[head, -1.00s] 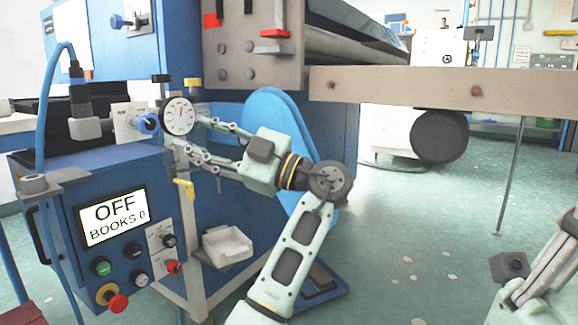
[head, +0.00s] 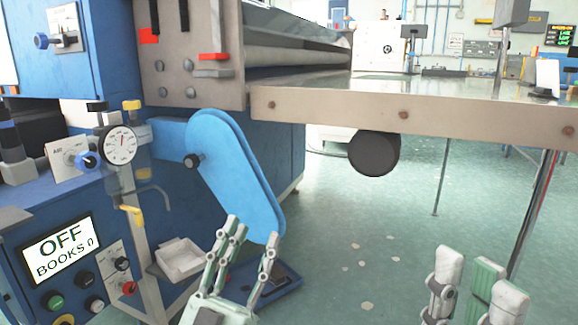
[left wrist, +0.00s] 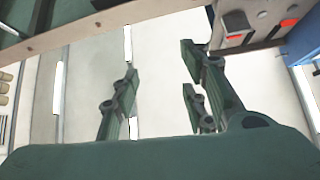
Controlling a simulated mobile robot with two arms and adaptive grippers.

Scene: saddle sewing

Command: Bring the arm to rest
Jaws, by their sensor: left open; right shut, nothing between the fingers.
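My left gripper (head: 250,236) is in the lower middle of the head view, pointing up with its fingers spread and nothing between them. It is in front of the blue machine and apart from the round dial gauge (head: 120,145) and the yellow-handled lever (head: 131,213). In the left wrist view the same gripper (left wrist: 158,85) has its fingers wide apart against a pale background. My right gripper (head: 474,272) is at the lower right of the head view, pointing up, shut and empty.
A blue rounded guard (head: 235,175) is just behind my left gripper. A long metal table edge (head: 400,118) crosses the upper right, with a dark roller (head: 374,153) under it. A white tray (head: 182,259) sits left of my left gripper. Open green floor (head: 380,235) lies between the grippers.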

